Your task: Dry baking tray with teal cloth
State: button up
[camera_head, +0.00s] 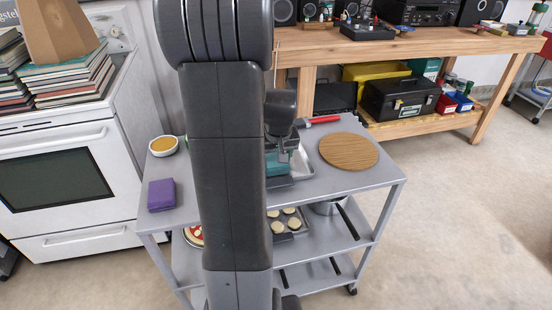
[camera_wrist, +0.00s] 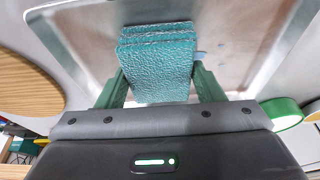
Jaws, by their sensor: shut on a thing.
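The teal cloth (camera_wrist: 158,75) is a folded pad held between the fingers of my gripper (camera_wrist: 160,88). It also shows in the head view (camera_head: 278,163), partly hidden by my arm. The metal baking tray (camera_wrist: 255,60) lies under and around the cloth in the wrist view, with a few small bluish spots to the right of the cloth. In the head view the tray (camera_head: 300,165) is on the cart top, its left part hidden behind my arm. The cloth is over the tray; I cannot tell whether it touches the tray's surface.
The grey cart (camera_head: 345,198) also bears a round wooden board (camera_head: 349,151) right of the tray, a red-handled tool (camera_head: 322,120) behind, a purple block (camera_head: 161,195) and a small bowl (camera_head: 163,146) at left. A tray of pale rounds (camera_head: 287,221) sits on the shelf below.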

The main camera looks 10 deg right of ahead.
jog(key=shift+w, duration=0.75)
jog(key=shift+s+a, duration=1.5)
jog(key=shift+a, duration=0.2)
jog(key=shift+w, duration=1)
jog(key=shift+w+d, duration=0.1)
jog(key=shift+w, duration=0.45)
jog(key=shift+s, duration=1.05)
jog(key=shift+s+f, duration=0.1)
jog(key=shift+s, duration=0.4)
jog(key=shift+w, duration=1.55)
jog(key=shift+s, duration=1.6)
jog(key=shift+w, duration=1.65)
jog(key=shift+r, duration=0.2)
